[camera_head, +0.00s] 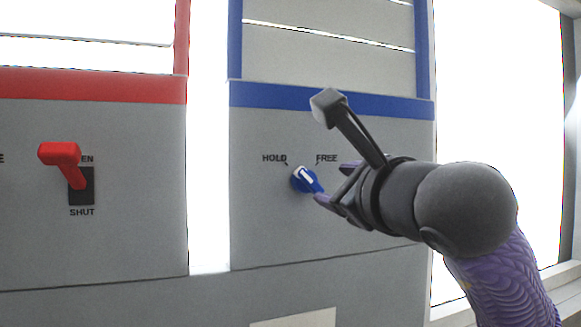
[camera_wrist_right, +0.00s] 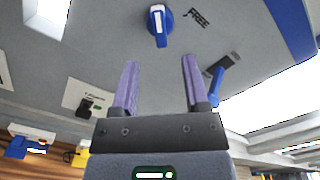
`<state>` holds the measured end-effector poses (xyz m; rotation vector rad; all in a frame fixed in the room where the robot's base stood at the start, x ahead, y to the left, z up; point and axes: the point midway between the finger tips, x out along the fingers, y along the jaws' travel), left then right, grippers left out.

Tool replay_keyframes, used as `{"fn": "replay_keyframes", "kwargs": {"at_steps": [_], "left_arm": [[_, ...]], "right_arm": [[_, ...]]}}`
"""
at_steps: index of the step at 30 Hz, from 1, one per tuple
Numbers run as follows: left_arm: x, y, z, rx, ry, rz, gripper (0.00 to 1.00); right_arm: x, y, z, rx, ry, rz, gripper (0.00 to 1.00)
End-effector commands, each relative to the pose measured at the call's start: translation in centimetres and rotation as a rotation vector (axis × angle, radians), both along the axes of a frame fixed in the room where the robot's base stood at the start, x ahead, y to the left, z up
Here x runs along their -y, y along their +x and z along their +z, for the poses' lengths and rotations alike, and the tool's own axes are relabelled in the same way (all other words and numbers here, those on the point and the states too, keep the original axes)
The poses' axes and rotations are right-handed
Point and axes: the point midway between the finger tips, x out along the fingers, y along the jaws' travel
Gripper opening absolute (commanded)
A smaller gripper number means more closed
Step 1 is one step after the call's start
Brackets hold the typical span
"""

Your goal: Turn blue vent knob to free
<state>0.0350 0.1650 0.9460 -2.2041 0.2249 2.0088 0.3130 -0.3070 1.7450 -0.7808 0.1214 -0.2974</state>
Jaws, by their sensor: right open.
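The blue vent knob (camera_head: 305,180) is on the grey panel below the HOLD and FREE labels. Its white mark leans up and left, toward HOLD. In the right wrist view the knob (camera_wrist_right: 159,26) is ahead of the fingertips, roughly centred between them, with FREE to its right. My right gripper (camera_head: 334,184) is just right of the knob, its purple fingers apart. In the wrist view the gripper (camera_wrist_right: 157,62) is open with nothing between its fingers; I cannot tell whether a finger touches the knob. My left gripper is not in view.
A red lever (camera_head: 62,157) sticks out of the left panel, by OPEN and SHUT lettering. A blue lever (camera_wrist_right: 217,82) on a dark plate is right of the fingers in the wrist view. A black switch (camera_wrist_right: 88,106) is at left. The panel around the knob is flat.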

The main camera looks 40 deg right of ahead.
Motion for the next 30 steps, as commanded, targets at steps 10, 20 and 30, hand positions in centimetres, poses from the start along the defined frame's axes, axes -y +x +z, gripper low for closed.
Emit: {"fn": "replay_keyframes", "kwargs": {"at_steps": [10,20,30], "left_arm": [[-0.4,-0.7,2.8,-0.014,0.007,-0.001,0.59],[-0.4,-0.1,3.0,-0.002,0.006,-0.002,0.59],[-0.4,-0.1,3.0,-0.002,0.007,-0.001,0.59]], "right_arm": [[2.3,7.3,0.1,-0.008,0.005,0.004,0.59],[2.6,8.4,-0.3,-0.005,0.002,0.005,0.59],[2.6,8.4,-0.3,-0.005,0.003,0.006,0.0]]}}
